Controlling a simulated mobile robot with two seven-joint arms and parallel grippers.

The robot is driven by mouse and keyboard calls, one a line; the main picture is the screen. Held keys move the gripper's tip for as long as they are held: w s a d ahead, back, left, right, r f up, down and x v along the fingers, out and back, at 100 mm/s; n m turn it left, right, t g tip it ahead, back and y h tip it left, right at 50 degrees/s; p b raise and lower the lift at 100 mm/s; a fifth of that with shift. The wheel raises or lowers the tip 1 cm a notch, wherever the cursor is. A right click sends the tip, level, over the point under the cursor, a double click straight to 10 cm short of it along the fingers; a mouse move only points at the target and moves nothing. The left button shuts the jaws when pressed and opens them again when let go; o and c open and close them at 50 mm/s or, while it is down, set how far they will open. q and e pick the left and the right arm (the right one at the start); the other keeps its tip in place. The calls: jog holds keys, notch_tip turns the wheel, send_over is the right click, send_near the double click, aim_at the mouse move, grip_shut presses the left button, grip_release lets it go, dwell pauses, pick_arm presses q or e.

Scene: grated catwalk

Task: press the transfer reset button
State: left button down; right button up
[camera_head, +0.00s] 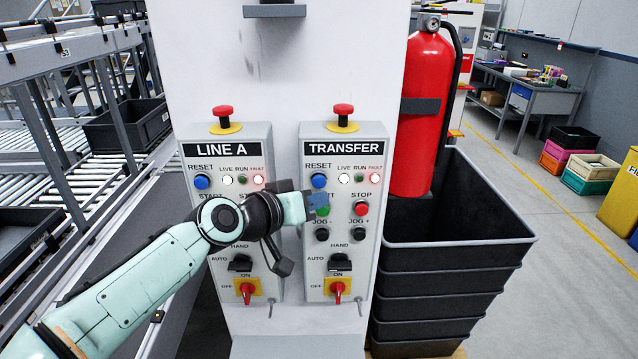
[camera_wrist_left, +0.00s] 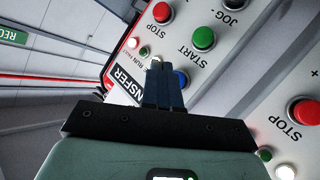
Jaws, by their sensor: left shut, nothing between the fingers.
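The TRANSFER panel (camera_head: 345,253) is a grey box on a white column. Its blue RESET button (camera_head: 319,180) sits at the upper left, below the RESET label. The button also shows in the left wrist view (camera_wrist_left: 182,78), partly behind the fingers. My left gripper (camera_head: 318,202) is shut and empty in front of the panel, just below RESET and partly over the green START button (camera_head: 323,211). In the left wrist view its fingertips (camera_wrist_left: 160,66) are beside the blue button. Whether they touch anything cannot be told. My right gripper is in neither view.
The LINE A panel (camera_head: 262,210) is left of TRANSFER, with its own blue button (camera_head: 201,182). A red emergency stop (camera_head: 343,111) tops TRANSFER; its red STOP (camera_head: 361,208) is close by. A fire extinguisher (camera_head: 420,115) and stacked dark bins (camera_head: 450,255) stand right.

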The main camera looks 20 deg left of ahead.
aim_at(324, 185)
pick_arm(q)
jog(key=shift+w+a, duration=0.15)
jog(key=shift+w, duration=0.35)
jog(key=shift+w+a, duration=0.15)
jog(key=shift+w, duration=0.35)
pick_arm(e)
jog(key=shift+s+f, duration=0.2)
pick_arm(q)
jog(key=shift+w, duration=0.15)
dwell(1.1)
jog(key=shift+w+a, duration=0.1)
jog(key=shift+w, duration=0.15)
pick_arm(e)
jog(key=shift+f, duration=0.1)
pick_arm(q)
jog(key=shift+w+a, duration=0.25)
jog(key=shift+w, duration=0.5)
dwell(0.8)
dwell(0.3)
jog(key=shift+s+d+b, duration=0.2)
jog(key=shift+s, duration=0.4)
jog(key=shift+s+d+b, duration=0.15)
jog(key=shift+s, duration=0.45)
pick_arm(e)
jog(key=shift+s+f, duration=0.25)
